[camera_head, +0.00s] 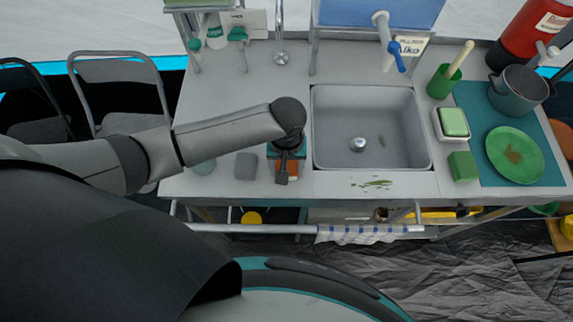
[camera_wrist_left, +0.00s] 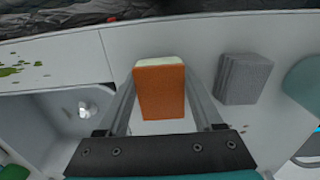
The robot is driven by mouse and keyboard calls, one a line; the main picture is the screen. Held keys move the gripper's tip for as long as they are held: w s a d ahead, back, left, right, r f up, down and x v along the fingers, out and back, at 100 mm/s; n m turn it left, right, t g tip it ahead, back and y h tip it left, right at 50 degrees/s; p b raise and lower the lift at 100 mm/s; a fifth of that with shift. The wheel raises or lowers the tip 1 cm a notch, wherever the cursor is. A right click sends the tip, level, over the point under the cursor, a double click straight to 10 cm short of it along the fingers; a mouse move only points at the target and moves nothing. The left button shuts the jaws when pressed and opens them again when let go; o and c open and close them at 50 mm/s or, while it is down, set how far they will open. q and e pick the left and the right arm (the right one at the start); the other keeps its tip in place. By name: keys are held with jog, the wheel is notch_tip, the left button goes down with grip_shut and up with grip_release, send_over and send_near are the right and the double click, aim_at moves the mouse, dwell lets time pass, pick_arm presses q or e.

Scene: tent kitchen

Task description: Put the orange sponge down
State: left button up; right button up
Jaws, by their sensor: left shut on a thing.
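The orange sponge (camera_head: 293,168) is under my left gripper (camera_head: 283,172) at the front of the counter, just left of the sink. In the left wrist view the sponge (camera_wrist_left: 160,94), orange with a pale edge, sits between the two fingers of my left gripper (camera_wrist_left: 162,84), which is shut on it. I cannot tell whether the sponge touches the counter (camera_head: 225,110). My right gripper is in neither view.
The sink (camera_head: 365,150) is close on the right. Green scraps (camera_head: 372,183) lie on its front edge. A green sponge (camera_head: 463,166) and plate (camera_head: 530,160) are farther right.

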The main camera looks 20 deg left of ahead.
aim_at(287, 167)
pick_arm(q)
jog(key=shift+f, duration=0.15)
jog(key=o, duration=1.3)
notch_tip(287, 167, up, 12)
jog(key=p, duration=0.2)
jog(key=shift+r+p, duration=0.2)
jog(key=shift+p, duration=0.2)
